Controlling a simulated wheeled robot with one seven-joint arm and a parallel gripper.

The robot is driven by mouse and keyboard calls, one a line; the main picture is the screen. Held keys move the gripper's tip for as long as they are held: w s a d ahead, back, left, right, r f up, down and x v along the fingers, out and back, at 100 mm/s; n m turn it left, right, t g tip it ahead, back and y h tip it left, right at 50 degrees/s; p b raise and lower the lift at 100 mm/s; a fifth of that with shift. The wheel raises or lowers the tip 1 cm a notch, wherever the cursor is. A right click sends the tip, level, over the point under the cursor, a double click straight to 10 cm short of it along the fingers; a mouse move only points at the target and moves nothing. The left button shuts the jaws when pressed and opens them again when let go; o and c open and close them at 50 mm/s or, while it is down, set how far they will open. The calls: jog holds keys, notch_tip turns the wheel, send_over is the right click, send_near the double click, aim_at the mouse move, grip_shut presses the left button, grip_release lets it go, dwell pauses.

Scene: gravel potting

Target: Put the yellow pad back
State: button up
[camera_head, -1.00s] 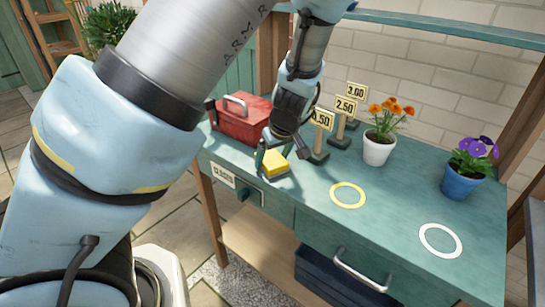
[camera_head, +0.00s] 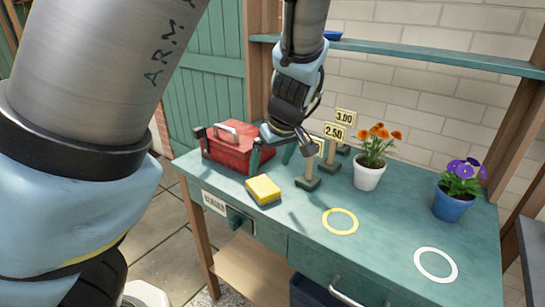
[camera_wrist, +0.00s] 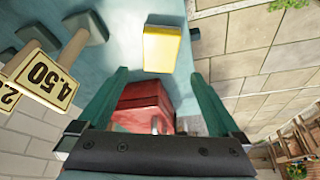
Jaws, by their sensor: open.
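The yellow pad (camera_head: 263,189) lies flat on the green bench top near its front left edge, above the label on the drawer front. My gripper (camera_head: 271,158) is open and empty, above and behind the pad, between the red toolbox and the price signs. In the wrist view, the pad (camera_wrist: 160,50) lies beyond the fingertips (camera_wrist: 158,77), clear of both fingers.
A red toolbox (camera_head: 228,147) stands behind left of the pad. Several price signs (camera_head: 334,133) stand at right. Beyond are a white pot (camera_head: 368,176), a blue pot (camera_head: 452,206), a yellow ring (camera_head: 340,221) and a white ring (camera_head: 435,264). The bench front is clear.

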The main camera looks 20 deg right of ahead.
jog(key=a+r+m+g, duration=0.1)
jog(key=a+m+g, duration=0.1)
jog(key=a, duration=2.8)
jog(key=shift+w+a+r+m+g+h, duration=0.15)
jog(key=shift+a+r+m+g+h, duration=0.15)
jog(key=shift+a+g, duration=0.1)
